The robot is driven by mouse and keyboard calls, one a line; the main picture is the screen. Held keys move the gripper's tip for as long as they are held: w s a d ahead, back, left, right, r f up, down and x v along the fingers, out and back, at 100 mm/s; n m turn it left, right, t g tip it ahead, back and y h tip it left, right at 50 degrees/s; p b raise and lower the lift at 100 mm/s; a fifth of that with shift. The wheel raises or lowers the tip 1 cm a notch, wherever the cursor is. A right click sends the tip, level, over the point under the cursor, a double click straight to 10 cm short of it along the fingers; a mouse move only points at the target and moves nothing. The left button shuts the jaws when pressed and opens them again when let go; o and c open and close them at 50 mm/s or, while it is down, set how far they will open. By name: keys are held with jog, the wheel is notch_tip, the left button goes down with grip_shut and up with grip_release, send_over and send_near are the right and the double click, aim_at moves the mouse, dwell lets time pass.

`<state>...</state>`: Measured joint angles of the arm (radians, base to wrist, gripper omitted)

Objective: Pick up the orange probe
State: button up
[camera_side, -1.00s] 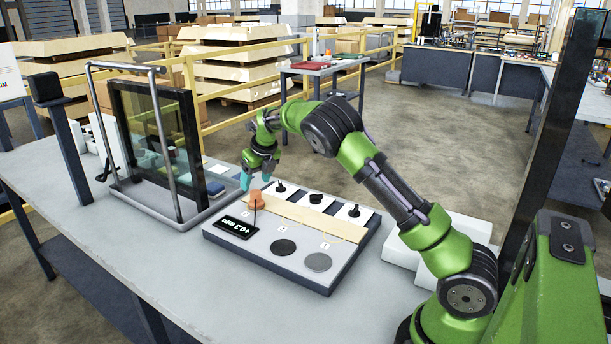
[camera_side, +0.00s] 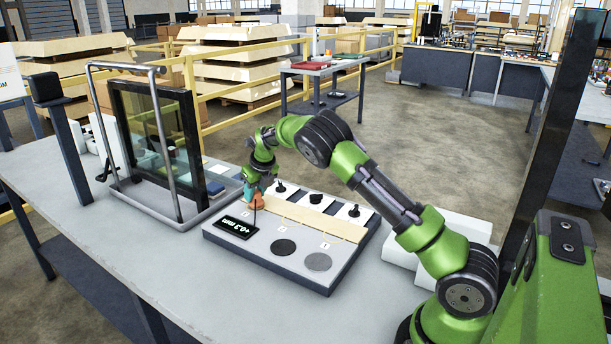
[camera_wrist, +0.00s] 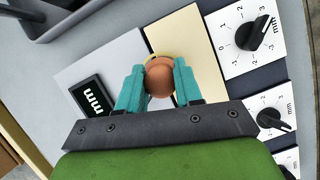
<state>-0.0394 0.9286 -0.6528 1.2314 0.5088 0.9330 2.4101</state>
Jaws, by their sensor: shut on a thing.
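The orange probe (camera_wrist: 159,78) sits between the two teal fingers of my gripper (camera_wrist: 158,88) in the wrist view. My gripper is shut on it, with one finger on each side. In the side view, the probe (camera_side: 256,202) stands at the left end of the grey panel, beside the small display, with my gripper (camera_side: 252,192) around its upper part. Its lower end is hard to make out, so I cannot tell whether it touches the panel.
The grey panel (camera_side: 290,262) carries a pale strip (camera_side: 317,221), a black display (camera_side: 237,227), two discs and several dials (camera_wrist: 256,33). A tray (camera_side: 150,205) with a framed glass pane (camera_side: 150,130) stands close at left. Bare table lies in front.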

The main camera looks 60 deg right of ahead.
grip_shut()
